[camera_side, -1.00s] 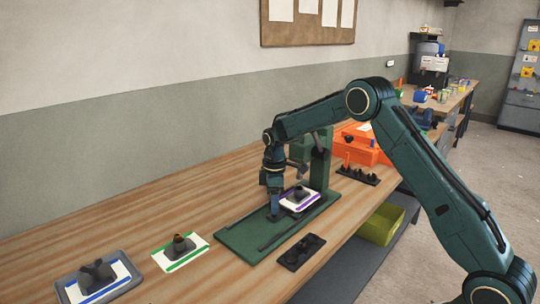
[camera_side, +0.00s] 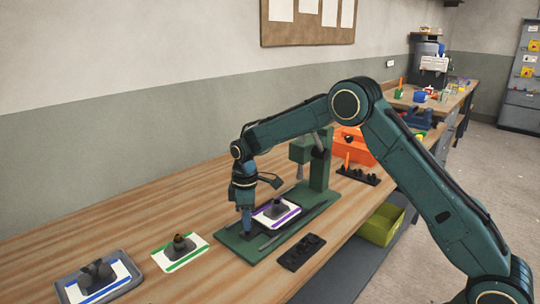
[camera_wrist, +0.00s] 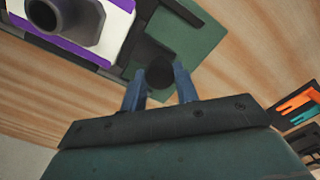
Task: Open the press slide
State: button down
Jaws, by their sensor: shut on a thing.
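The green press (camera_side: 320,165) stands on the bench, with its base plate (camera_side: 235,242) and dark rails running to the left. Its slide carries a white, purple-edged plate with a dark grey mould (camera_side: 279,206), left of the press head and clear of it. My gripper (camera_side: 245,230) points down at the slide's left end. In the wrist view, my gripper's blue fingers (camera_wrist: 160,92) are shut on a dark round knob (camera_wrist: 160,70), the slide handle. The purple-edged plate (camera_wrist: 112,40) shows at upper left there.
A green-edged plate (camera_side: 180,252) and a grey tray (camera_side: 70,292) with a blue-edged plate lie to the left. A black holder (camera_side: 301,252) lies in front of the base plate. An orange bin (camera_side: 350,140) and a dark rack (camera_side: 358,174) stand behind at right.

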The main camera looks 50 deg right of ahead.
jog(key=shift+a, duration=1)
jog(key=c, duration=1.1)
grip_release()
jog(key=shift+o, duration=0.2)
notch_tip(320, 180, up, 14)
